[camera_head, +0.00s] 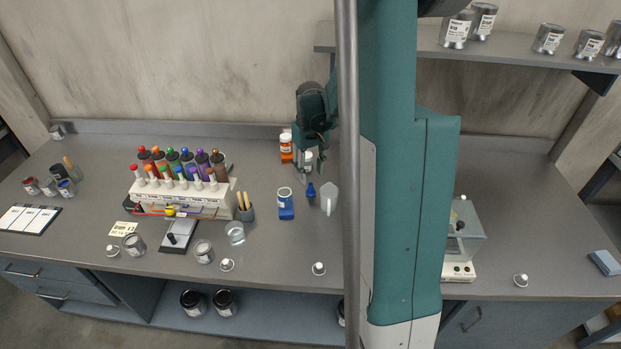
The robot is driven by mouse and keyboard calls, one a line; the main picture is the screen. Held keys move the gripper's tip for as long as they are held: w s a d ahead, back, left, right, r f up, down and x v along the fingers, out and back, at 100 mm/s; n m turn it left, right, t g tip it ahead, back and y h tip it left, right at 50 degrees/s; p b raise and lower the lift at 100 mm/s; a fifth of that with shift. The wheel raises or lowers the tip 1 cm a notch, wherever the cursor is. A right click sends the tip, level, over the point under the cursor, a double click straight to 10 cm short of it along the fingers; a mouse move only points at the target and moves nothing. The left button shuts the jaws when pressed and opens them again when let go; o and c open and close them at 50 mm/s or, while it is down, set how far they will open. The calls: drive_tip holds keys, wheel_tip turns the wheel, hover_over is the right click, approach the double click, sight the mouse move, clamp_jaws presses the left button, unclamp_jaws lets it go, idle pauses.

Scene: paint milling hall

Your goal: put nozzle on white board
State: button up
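Several small white nozzle-like pieces lie along the front of the bench: one at far left (113,250), one near the glass jars (227,264), one at front centre (318,268) and one at right (521,280). I cannot tell which is the task's nozzle. A flat dark-edged board with white panels (29,218) lies at the far left and may be the white board. My gripper (308,165) points down at the back centre, beside an orange bottle with a white cap (286,147). A small white-topped item shows at its fingers; whether it is held is unclear.
A white rack of coloured bottles (181,200) stands left of centre, with a scale (176,235) and glass jars in front. A glass-cased balance (460,245) stands right.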

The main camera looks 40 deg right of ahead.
drive_tip(key=shift+r, duration=0.95)
drive_tip(key=s+a+r+n+t+h, duration=0.1)
drive_tip(key=s+a+r+t, duration=0.15)
drive_tip(key=a+r, duration=0.6)
drive_tip(key=s+a+r+t, duration=0.1)
drive_tip(key=s+a+r, duration=0.4)
drive_tip(key=a, duration=0.6)
drive_tip(key=s+a+r+n+t+y, duration=0.1)
drive_tip(key=s+a+r+t, duration=0.2)
drive_tip(key=s+a, duration=0.9)
drive_tip(key=shift+a+r+t, duration=0.35)
drive_tip(key=shift+a+r, duration=0.3)
drive_tip(key=shift+a, duration=0.95)
